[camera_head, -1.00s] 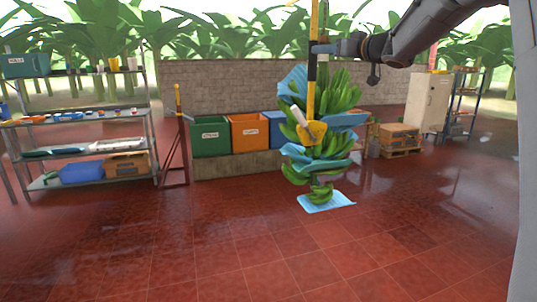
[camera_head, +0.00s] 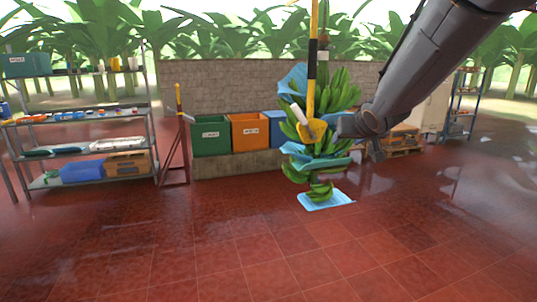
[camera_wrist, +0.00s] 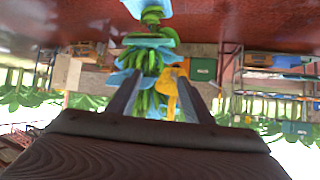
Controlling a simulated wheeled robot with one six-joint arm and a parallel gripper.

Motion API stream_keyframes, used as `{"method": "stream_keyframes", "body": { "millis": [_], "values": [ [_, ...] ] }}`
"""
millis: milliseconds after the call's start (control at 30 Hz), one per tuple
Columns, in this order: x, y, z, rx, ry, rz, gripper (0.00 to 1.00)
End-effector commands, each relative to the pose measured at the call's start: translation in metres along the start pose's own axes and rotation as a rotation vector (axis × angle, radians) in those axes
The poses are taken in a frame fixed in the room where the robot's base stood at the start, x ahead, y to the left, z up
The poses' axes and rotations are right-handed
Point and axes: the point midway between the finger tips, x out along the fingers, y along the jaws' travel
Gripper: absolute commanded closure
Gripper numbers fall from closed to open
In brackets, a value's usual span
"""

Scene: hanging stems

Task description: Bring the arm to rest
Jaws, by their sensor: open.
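My gripper (camera_wrist: 159,82) shows in the wrist view as two dark fingers spread apart, with nothing seen clamped between them. In the head view my arm reaches down from the upper right, and its end is just right of the hanging banana bunch (camera_head: 340,88). The bunch has green fruit with blue sheets between its tiers. It also shows beyond my fingers in the wrist view (camera_wrist: 148,62), upside down. A yellow-and-black pole with a yellow lower end (camera_head: 312,131) hangs in front of the bunch. Whether my gripper touches either is unclear.
Green (camera_head: 211,135) and orange (camera_head: 250,132) bins stand behind on a low wall. A metal shelf (camera_head: 152,125) is at left. The front floor is clear.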

Motion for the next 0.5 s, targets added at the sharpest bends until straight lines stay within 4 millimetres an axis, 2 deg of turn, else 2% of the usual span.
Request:
{"method": "stream_keyframes", "body": {
  "millis": [33,167,300,400,500],
  "values": [
    [-0.007,-0.001,0.036,0.003,-0.075,0.021,0.54],
    [-0.031,-0.003,0.123,0.001,-0.27,0.061,0.54],
    [-0.069,-0.011,0.213,-0.003,-0.483,0.071,0.54],
    [-0.101,-0.02,0.269,-0.006,-0.626,0.061,0.54],
    [-0.132,-0.029,0.315,-0.007,-0.748,0.041,0.54]
  ]
}}
